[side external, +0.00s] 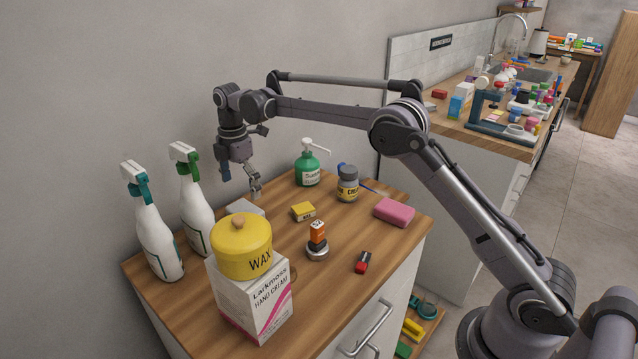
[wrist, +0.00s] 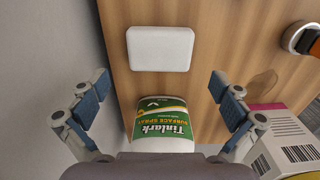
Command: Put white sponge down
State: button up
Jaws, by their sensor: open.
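The white sponge (wrist: 160,48) lies flat on the wooden counter, near the wall. In the side view it (side external: 246,209) shows only in part, behind the yellow wax tin (side external: 241,247). My gripper (side external: 255,186) is above the counter, near the sponge. In the wrist view my gripper (wrist: 163,100) has its two blue-padded fingers spread wide with nothing held between them. The sponge is apart from both fingers, ahead of them in that view.
Two white spray bottles (side external: 158,235) (side external: 196,212) stand along the wall. A spray label (wrist: 163,122) shows between my fingers. The wax tin sits on a hand cream box (side external: 248,305). A yellow block (side external: 303,212), a jar (side external: 347,185), a green pump bottle (side external: 307,166) and a pink sponge (side external: 394,212) are nearby.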

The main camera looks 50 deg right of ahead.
aim_at(244, 209)
jog(key=s+d+r+m+t, duration=0.2)
jog(key=s+r+m, duration=0.4)
jog(key=r, duration=0.7)
jog(key=s+r+m+t, duration=0.1)
jog(key=s+m+t, duration=0.15)
jog(key=s, duration=0.75)
jog(key=s+d+f+m+t, duration=0.1)
jog(key=s+f+m, duration=0.3)
jog(key=s, duration=0.5)
jog(key=s+d+f+m+t, duration=0.1)
jog(key=s+f+m, duration=0.4)
jog(key=s, duration=0.3)
jog(key=shift+s+f+t, duration=0.15)
jog(key=shift+s+t, duration=0.2)
jog(key=shift+s, duration=0.05)
